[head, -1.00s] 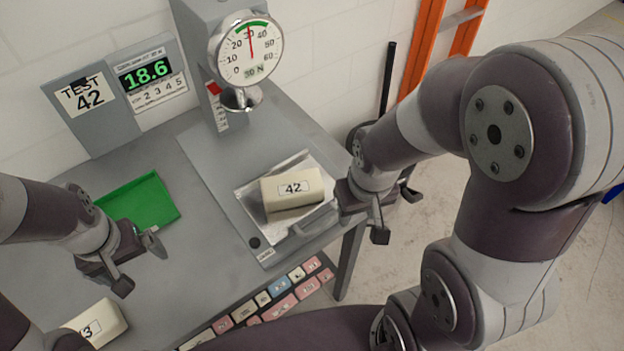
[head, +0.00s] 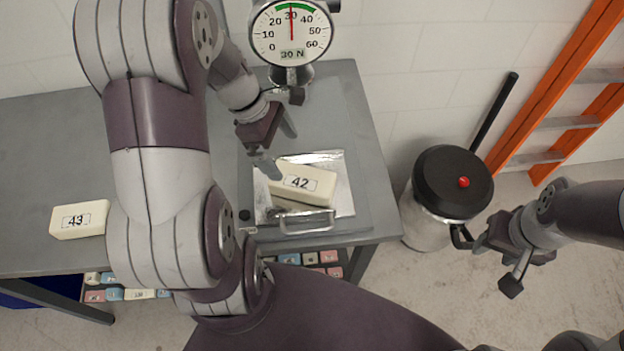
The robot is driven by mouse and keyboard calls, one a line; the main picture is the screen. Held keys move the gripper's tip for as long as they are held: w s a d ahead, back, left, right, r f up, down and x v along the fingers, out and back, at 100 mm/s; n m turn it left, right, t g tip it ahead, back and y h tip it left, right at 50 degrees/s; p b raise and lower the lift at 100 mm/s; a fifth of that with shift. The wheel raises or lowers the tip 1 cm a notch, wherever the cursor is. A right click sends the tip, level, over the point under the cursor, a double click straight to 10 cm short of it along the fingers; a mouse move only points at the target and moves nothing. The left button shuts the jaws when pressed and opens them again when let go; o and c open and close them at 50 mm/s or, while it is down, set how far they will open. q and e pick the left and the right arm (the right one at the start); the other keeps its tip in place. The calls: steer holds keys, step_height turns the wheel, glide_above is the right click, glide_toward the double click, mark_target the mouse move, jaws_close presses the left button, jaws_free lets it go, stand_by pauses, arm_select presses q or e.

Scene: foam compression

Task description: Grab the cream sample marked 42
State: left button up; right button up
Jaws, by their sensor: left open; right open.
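The cream sample marked 42 (head: 305,182) lies on a shiny metal tray (head: 345,195) on the grey table, label facing up. My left gripper (head: 281,134) is open above the table, beside the sample's left end. One finger comes down at the sample's upper left corner; I cannot tell whether it touches. The sample is not between the fingers. My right gripper (head: 486,262) is open and empty, off the table at the right, over the floor.
A dial gauge (head: 291,35) stands behind the tray. A cream block marked 43 (head: 79,219) lies at the table's left. Coloured blocks (head: 120,294) sit below the front edge. A black-lidded bin (head: 452,182) and an orange ladder (head: 560,85) stand right.

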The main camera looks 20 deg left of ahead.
mark_target(299, 177)
arm_select(q)
steer(key=x, duration=0.6)
steer(key=shift+w+d+f, duration=0.1)
steer(key=shift+w+d, duration=0.15)
steer(key=shift+d, duration=0.2)
steer(key=f, duration=0.4)
steer(key=shift+s+d, duration=0.2)
steer(key=shift+d, duration=0.15)
steer(key=shift+d+f, duration=0.1)
steer(key=shift+f, duration=0.2)
steer(key=shift+w+d, duration=0.15)
steer(key=c, duration=1)
steer(key=shift+r, duration=0.1)
steer(key=shift+c, duration=0.2)
